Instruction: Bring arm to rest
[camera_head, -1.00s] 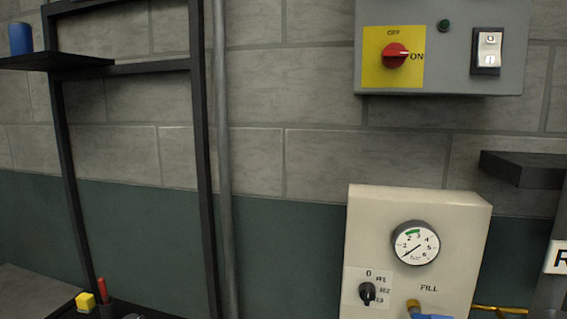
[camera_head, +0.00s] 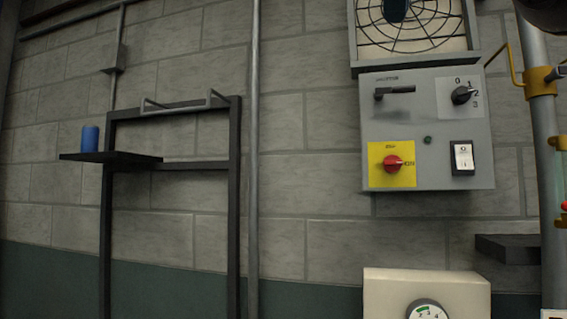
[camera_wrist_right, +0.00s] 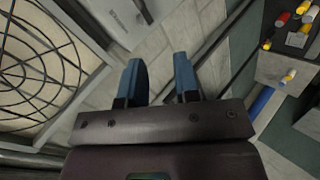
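My right gripper (camera_wrist_right: 159,80) shows in the right wrist view with its two blue fingers apart and nothing between them. It is in the air, with the wall and the fan grille (camera_wrist_right: 35,65) beyond it. In the head view, a dark rounded part of my right arm cuts into the top right corner. A dark blue shape shows at the top edge in front of or within the grille; I cannot tell if it is a fingertip. My left gripper is in neither view.
A grey control box (camera_head: 428,125) with a red knob (camera_head: 393,163) hangs under the fan grille. Below are a cream gauge box (camera_head: 390,295) and a dark shelf (camera_head: 508,248). A black frame (camera_head: 235,200) with a shelf holding a blue cylinder (camera_head: 89,138) stands left.

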